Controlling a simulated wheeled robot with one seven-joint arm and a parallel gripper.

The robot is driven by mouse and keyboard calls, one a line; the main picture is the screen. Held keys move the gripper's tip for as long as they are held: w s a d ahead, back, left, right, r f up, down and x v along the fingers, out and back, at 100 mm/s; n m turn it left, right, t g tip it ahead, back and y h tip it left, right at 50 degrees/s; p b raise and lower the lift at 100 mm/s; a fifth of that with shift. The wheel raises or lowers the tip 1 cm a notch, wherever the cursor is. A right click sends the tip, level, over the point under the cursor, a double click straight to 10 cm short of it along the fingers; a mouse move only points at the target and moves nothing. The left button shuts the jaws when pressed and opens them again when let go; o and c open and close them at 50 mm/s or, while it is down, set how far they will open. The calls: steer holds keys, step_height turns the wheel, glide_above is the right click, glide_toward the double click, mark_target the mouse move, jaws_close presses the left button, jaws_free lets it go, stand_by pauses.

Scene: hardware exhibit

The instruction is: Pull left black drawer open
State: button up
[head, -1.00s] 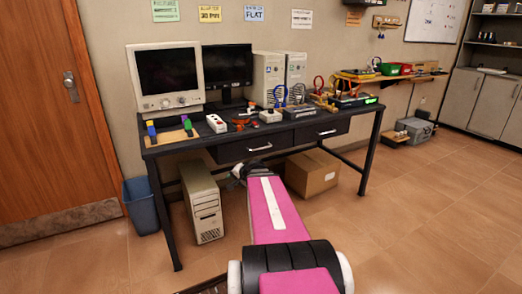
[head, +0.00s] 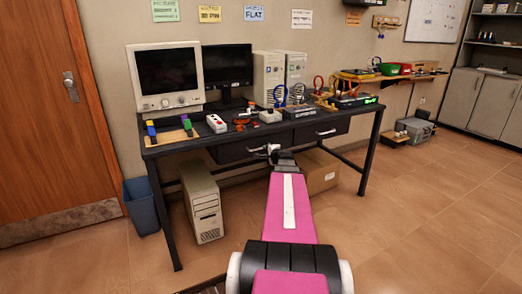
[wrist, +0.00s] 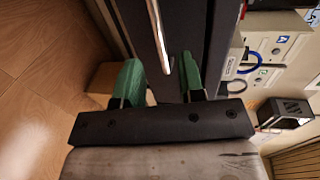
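The left black drawer (head: 228,155) is under the desk top and looks shut. Its silver bar handle (head: 258,149) is partly hidden by my gripper (head: 272,151), which is at the handle's right part. In the wrist view, my gripper (wrist: 160,80) is open, with its two green fingertips apart. The silver handle (wrist: 158,36) runs lengthwise into the gap between them, in front of the dark drawer front (wrist: 176,25). I cannot tell whether either finger touches the handle.
The black desk (head: 163,149) carries monitors, controllers and small gadgets. The right drawer (head: 335,128) is beside the left one and looks shut. A computer tower (head: 202,203) and a cardboard box (head: 322,175) stand beneath. The floor in front is clear on both sides of my arm.

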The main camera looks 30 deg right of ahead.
mark_target(261, 148)
steer(key=x, duration=0.7)
jaws_close()
